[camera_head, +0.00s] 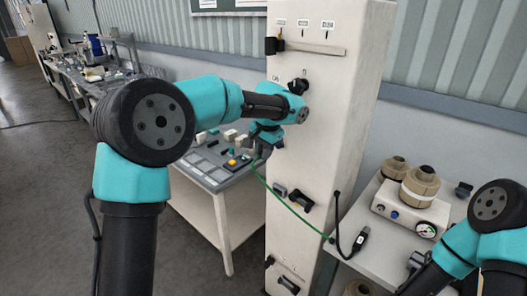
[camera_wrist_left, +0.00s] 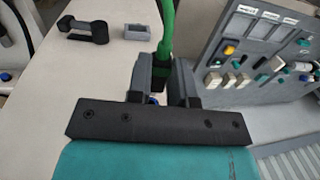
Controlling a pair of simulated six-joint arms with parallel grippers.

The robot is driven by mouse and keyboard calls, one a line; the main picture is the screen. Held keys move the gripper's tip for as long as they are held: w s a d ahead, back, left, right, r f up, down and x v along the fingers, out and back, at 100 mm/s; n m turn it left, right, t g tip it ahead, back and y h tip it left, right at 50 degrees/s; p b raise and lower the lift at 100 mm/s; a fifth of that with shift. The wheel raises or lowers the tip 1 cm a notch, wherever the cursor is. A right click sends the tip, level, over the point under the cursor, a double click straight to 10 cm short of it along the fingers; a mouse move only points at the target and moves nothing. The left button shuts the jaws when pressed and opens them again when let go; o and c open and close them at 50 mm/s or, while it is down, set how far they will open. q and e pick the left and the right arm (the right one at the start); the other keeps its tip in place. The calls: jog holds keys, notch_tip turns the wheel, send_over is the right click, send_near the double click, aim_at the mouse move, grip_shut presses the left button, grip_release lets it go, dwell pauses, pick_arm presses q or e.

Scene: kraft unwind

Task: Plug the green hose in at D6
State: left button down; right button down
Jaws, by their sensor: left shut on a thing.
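My left gripper (camera_head: 265,140) is in front of the tall cream cabinet (camera_head: 310,150), left of its front face. In the left wrist view its two fingers (camera_wrist_left: 163,85) are shut on the dark end of the green hose (camera_wrist_left: 167,28). Small marks show near the cabinet's upper fittings, but I cannot read D6 surely. My right arm shows at the lower right; its gripper is not clearly visible.
A grey socket block (camera_head: 280,190) and black handle (camera_head: 301,199) stick out from the cabinet. A button panel (camera_head: 225,165) stands left behind; a pump unit (camera_head: 410,208) sits on the right bench.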

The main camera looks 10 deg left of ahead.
pick_arm(q)
jog(key=shift+w+d+r, duration=0.1)
jog(key=shift+w+d, duration=0.15)
jog(key=shift+w, duration=0.35)
dwell(1.5)
jog(key=shift+w+d, duration=0.15)
jog(key=shift+w, duration=0.05)
dwell(1.5)
